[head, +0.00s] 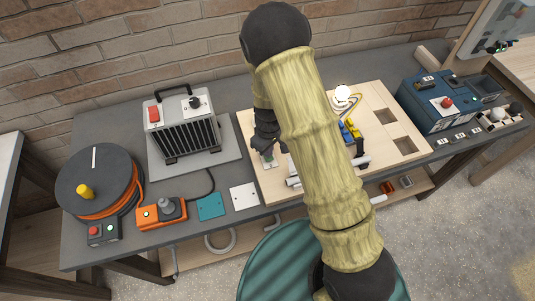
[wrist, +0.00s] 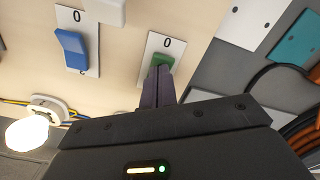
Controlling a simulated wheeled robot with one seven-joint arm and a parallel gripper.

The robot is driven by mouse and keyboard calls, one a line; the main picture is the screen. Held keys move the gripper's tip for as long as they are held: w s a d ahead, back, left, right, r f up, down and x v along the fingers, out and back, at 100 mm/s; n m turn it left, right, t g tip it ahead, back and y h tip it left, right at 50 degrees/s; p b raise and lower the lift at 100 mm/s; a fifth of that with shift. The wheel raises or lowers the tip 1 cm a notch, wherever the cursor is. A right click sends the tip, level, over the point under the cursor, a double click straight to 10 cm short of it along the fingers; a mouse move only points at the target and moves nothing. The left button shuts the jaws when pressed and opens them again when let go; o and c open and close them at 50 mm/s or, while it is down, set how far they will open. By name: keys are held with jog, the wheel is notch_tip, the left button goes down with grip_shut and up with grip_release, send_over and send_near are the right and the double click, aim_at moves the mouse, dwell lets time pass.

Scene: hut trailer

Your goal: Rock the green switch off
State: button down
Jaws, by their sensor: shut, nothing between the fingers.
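The green switch (wrist: 162,60) sits on a white plate (wrist: 176,46) marked 0, on the pale wooden board (wrist: 125,60). In the wrist view my gripper (wrist: 158,72) is shut and empty, with its fingertips right at the green rocker. They hide its lower part, and I cannot tell whether they touch it or which way it is tilted. In the head view my gripper (head: 268,150) points down over the left part of the board (head: 248,125), and a bit of the green switch (head: 270,160) shows by the fingertips.
A blue switch (wrist: 72,48) is beside the green one, with a white part (wrist: 105,10) near it. A lit bulb (head: 342,93) stands on the board. A heater-like box (head: 185,125) stands left of my gripper, a blue box (head: 445,105) far right.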

jog(key=shift+f, duration=0.2)
notch_tip(320, 180, up, 7)
jog(key=p, duration=0.5)
dwell(0.6)
dwell(0.5)
jog(key=s+d+r+m+t+b, duration=0.2)
jog(key=s+d+r+m+b, duration=0.3)
jog(key=s+d+r+m, duration=0.4)
jog(key=s+d+r, duration=0.3)
jog(key=d+r, duration=0.1)
jog(key=r, duration=0.1)
jog(key=shift+s+d+r+t, duration=0.15)
jog(key=shift+s+d+t, duration=0.05)
jog(key=shift+d+t, duration=0.1)
